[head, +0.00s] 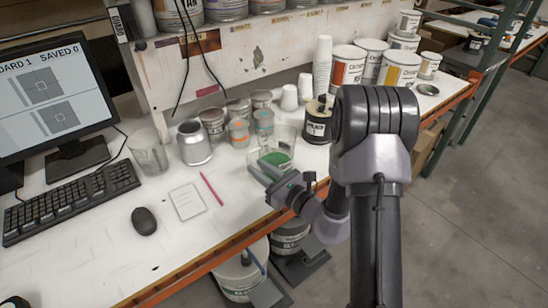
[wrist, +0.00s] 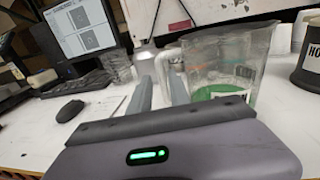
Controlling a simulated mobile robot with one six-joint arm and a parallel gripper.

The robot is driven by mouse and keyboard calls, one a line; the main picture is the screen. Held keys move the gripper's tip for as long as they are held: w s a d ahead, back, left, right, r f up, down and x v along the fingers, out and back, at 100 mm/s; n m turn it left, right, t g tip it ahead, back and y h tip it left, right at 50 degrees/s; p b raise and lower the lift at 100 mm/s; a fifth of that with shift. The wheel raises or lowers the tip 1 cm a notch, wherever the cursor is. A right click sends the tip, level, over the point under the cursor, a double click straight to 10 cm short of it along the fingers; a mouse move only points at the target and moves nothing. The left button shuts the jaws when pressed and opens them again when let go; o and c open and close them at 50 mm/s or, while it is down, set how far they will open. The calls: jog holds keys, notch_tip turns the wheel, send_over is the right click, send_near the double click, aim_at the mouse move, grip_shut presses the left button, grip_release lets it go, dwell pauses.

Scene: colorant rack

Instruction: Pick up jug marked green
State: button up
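The jug marked green (head: 284,135) is a clear, open-topped jug with green in its bottom, standing on the white bench. In the wrist view the jug (wrist: 232,58) is close ahead, right of centre, with its handle (wrist: 163,62) toward the left. My gripper (head: 262,170) is low over the bench at the jug's front side. In the wrist view my gripper (wrist: 158,82) has its two fingers apart, with the handle ahead between their tips. I cannot tell whether either finger touches it. My arm hides part of the bench to the right.
Several small cans (head: 213,122) and a silver can (head: 194,143) stand left of the jug. A black-and-cream pot (head: 317,122) stands close on its right. An empty clear jug (head: 149,152), pink pencil (head: 211,188), mouse (head: 144,221) and keyboard (head: 70,202) lie further left.

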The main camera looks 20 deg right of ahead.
aim_at(250, 161)
jog(key=b+x, duration=0.1)
jog(key=x, duration=0.4)
jog(key=shift+w, duration=0.1)
grip_shut()
dwell(1.2)
